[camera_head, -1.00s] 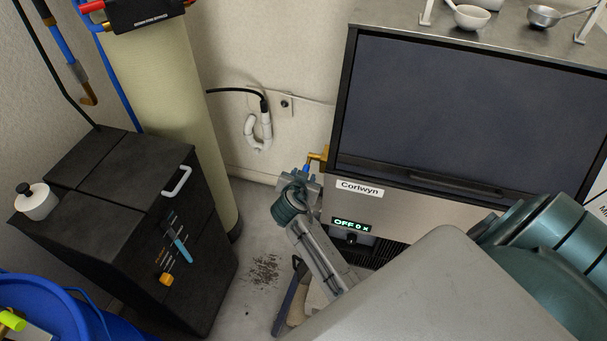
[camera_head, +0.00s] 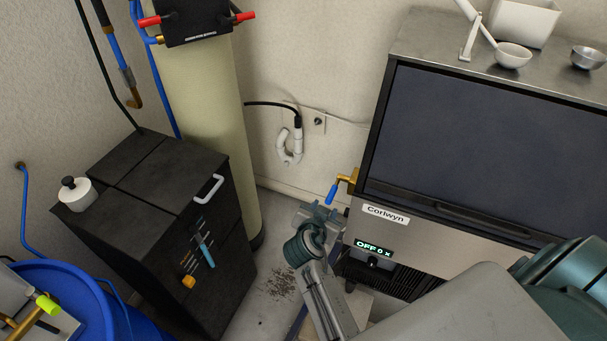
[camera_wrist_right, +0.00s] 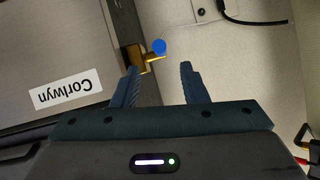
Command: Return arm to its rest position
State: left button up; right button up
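My right gripper (camera_head: 320,213) is in the lower middle of the head view, in front of the ice maker's left side. Its two fingers stand apart with nothing between them in the right wrist view (camera_wrist_right: 160,78). A brass valve (camera_head: 351,178) with a blue handle (camera_head: 331,194) sticks out from the ice maker's left side, just beyond the gripper. In the wrist view the blue handle (camera_wrist_right: 159,47) shows beyond the fingertips and looks apart from them. My left gripper is not in view.
The ice maker (camera_head: 470,140) stands right, its display reading OFF. A black cabinet (camera_head: 150,205) and a tan tank (camera_head: 200,110) stand left. A blue bin (camera_head: 125,315) is at lower left. Some floor is free between cabinet and ice maker.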

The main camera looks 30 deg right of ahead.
jog(key=s+a+n+g+y, duration=0.2)
jog(key=s+n+g+y, duration=0.55)
jog(key=s, duration=1.75)
jog(key=d+f+n+b, duration=0.3)
jog(key=f+n, duration=0.2)
jog(key=f, duration=2.7)
jog(key=s+f+b, duration=0.1)
jog(key=s+f, duration=0.8)
jog(key=f, duration=0.2)
jog(key=s+d+f+b, duration=0.1)
jog(key=s+f+b, duration=0.1)
jog(key=s+f, duration=0.7)
notch_tip(320, 180, down, 3)
jog(key=shift+s+d+f+m, duration=0.15)
jog(key=shift+s+d+m, duration=0.1)
jog(key=shift+m, duration=0.1)
